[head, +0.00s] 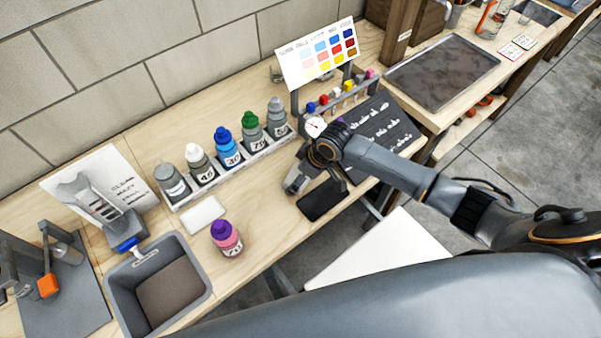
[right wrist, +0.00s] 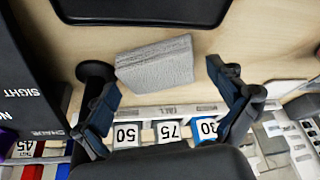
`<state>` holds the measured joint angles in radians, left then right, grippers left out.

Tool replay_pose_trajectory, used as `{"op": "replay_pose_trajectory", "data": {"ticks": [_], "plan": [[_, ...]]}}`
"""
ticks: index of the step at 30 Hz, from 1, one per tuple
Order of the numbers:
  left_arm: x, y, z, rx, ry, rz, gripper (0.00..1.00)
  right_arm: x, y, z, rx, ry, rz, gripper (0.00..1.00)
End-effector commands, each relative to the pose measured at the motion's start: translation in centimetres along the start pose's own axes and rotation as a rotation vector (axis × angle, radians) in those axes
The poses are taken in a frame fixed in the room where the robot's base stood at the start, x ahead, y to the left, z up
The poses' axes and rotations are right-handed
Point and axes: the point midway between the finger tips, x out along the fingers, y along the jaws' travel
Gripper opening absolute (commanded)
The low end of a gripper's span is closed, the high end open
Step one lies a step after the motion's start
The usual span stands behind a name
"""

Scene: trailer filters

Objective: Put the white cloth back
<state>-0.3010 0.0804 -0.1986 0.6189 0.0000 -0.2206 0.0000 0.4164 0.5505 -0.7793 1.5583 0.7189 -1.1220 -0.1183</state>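A pale grey-white folded cloth (right wrist: 155,63) with a woven texture lies on the wooden bench in the right wrist view, between a numbered bottle rack and a black tray. My right gripper (right wrist: 163,92) is open, with its fingers spread to either side of the cloth's near end; I see no grip on it. In the head view my right gripper (head: 295,184) hangs low over the bench beside the rack's right end and largely hides that spot. A flat white pad (head: 203,214) lies further left; I cannot tell its material. My left gripper is not in view.
The bottle rack (head: 232,168) runs behind my gripper. The black tray (head: 323,199) sits at the bench's front edge. A bottle with a purple cap (head: 226,238) stands left of it, near a grey bin (head: 205,300). A dark lettered board (head: 385,126) lies right.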

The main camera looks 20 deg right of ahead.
Motion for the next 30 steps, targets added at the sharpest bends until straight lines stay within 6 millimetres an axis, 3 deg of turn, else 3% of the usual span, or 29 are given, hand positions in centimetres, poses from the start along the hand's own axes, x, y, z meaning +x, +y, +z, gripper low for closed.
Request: {"op": "replay_pose_trajectory", "data": {"ticks": [10, 14, 24, 30], "plan": [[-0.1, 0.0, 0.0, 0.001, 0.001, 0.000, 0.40, -0.1, 0.0, -0.1, 0.000, 0.000, 0.000, 1.00], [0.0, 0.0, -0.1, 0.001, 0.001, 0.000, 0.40, -1.2, 0.1, -0.1, -0.001, 0.000, 0.002, 1.00], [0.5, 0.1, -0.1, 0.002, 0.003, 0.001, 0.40, -8.1, 0.1, -0.1, -0.002, 0.002, 0.002, 1.00], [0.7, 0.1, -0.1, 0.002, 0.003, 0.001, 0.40, -11.2, 0.1, -0.1, 0.000, 0.000, 0.001, 1.00]]}}
